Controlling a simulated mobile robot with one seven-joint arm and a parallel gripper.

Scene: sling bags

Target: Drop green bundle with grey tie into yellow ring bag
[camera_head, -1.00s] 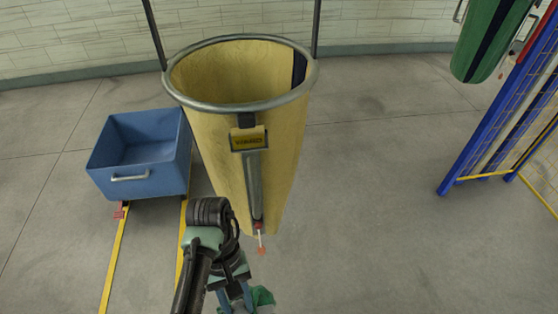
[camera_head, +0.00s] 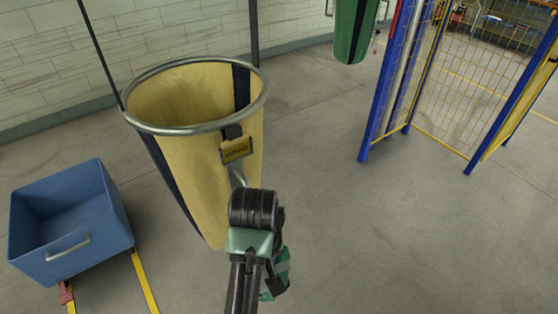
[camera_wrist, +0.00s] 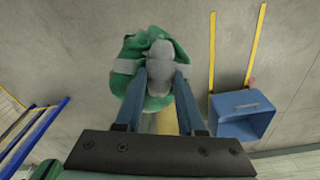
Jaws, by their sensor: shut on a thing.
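The yellow ring bag (camera_head: 195,165) hangs at the left of centre in the head view, its metal ring (camera_head: 150,128) open at the top. A yellow tag (camera_head: 236,150) is on its front. The green bundle with a grey tie (camera_head: 281,275) shows partly behind my arm, low and to the right of the bag, outside it. In the wrist view, the fingers of my gripper (camera_wrist: 157,75) are shut on the bundle (camera_wrist: 122,82) at its grey gathered part. My arm hides some of the bundle and the bag's lower front in the head view.
A blue bin (camera_head: 75,225) stands on the floor at the left, by yellow floor strips (camera_head: 145,283). A green bag (camera_head: 355,30) hangs at the back. A blue-framed mesh fence (camera_head: 440,100) stands at the right. The floor between is clear.

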